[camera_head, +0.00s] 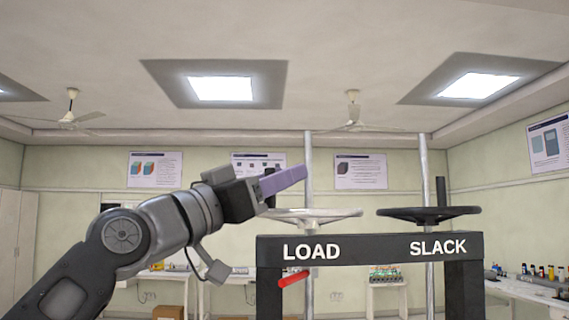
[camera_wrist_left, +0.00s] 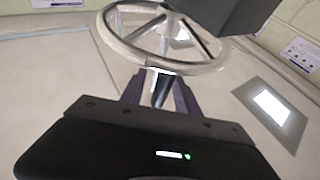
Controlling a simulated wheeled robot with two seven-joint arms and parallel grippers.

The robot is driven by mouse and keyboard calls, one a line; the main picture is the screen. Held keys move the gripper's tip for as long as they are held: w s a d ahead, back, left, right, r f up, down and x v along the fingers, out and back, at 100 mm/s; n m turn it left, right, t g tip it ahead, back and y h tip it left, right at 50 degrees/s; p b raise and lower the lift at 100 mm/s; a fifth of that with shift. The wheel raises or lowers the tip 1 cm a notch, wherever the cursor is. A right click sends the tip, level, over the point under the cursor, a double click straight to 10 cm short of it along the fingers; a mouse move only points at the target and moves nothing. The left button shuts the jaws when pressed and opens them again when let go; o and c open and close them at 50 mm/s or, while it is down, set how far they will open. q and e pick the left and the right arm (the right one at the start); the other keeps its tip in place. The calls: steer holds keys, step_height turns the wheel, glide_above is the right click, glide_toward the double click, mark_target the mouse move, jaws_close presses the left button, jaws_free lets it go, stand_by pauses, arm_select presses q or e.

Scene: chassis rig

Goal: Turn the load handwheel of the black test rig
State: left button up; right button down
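The black test rig (camera_head: 370,249) stands at the right, with LOAD and SLACK lettered on its crossbar. The silver load handwheel (camera_head: 318,214) sits above LOAD on an upright screw rod; its spoked rim also fills the top of the left wrist view (camera_wrist_left: 205,68). My left gripper (camera_head: 284,180) reaches in from the left at the wheel's near-left rim. Its purple fingers stand on both sides of a dark upright handle (camera_wrist_left: 161,90) on that rim. I cannot tell whether they press on it. My right gripper is out of view.
The black slack handwheel (camera_head: 415,213), with an upright handle, sits to the right on its own rod. A red bar (camera_head: 293,278) shows below the crossbar at LOAD. Benches with bottles (camera_head: 535,285) line the back and right walls. The space above the wheels is clear.

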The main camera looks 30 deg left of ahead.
arm_select(q)
steer(key=shift+w+d+r, duration=0.1)
steer(key=shift+w+r, duration=0.15)
steer(key=shift+w, duration=0.25)
steer(key=shift+c, duration=0.2)
jaws_close()
stand_by(0.9)
